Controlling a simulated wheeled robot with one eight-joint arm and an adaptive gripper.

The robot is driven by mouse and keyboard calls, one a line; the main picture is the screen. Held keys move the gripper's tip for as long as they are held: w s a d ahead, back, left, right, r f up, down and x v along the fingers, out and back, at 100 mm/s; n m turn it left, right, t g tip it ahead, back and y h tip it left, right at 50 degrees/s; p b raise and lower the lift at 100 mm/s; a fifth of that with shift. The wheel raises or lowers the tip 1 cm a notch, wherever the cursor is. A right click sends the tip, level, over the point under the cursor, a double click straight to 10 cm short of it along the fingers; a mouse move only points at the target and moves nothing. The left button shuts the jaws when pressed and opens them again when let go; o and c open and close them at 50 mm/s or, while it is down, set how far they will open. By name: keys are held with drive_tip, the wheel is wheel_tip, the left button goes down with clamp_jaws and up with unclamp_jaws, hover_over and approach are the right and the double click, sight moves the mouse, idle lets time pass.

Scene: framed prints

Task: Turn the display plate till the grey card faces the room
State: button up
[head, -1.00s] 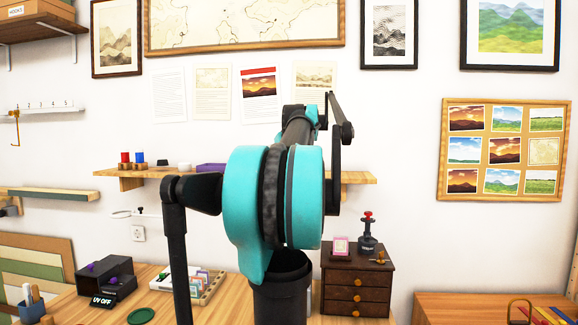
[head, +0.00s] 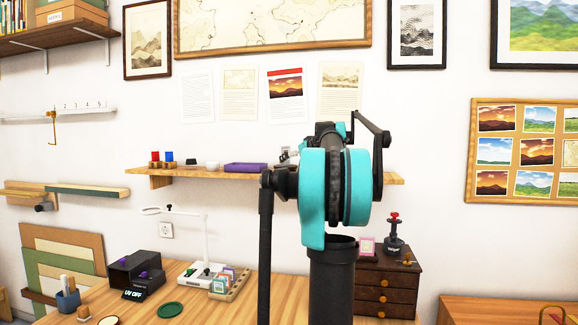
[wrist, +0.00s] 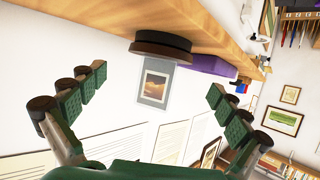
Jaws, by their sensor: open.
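In the wrist view, which is upside down, a dark round display plate (wrist: 160,46) sits on the wooden shelf. A grey-bordered card (wrist: 154,84) with a brown sunset-like picture stands on it, its picture side turned toward the wrist camera. Whether other cards stand behind it is hidden. My gripper (wrist: 158,84) is open and empty. Its two green fingers are spread to either side of the card, apart from it and nearer the camera. In the head view my arm hides the plate and most of the gripper.
The shelf (head: 205,174) also carries a purple tray (head: 246,167) beside the plate and several small coloured items. Printed sheets hang on the wall above. Below, a desk holds a white lamp (head: 205,268), a dark UV box (head: 135,270) and a brown drawer chest (head: 387,287).

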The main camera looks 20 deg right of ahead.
sight(287, 165)
drive_tip(key=x, duration=0.6)
drive_tip(key=c, duration=1)
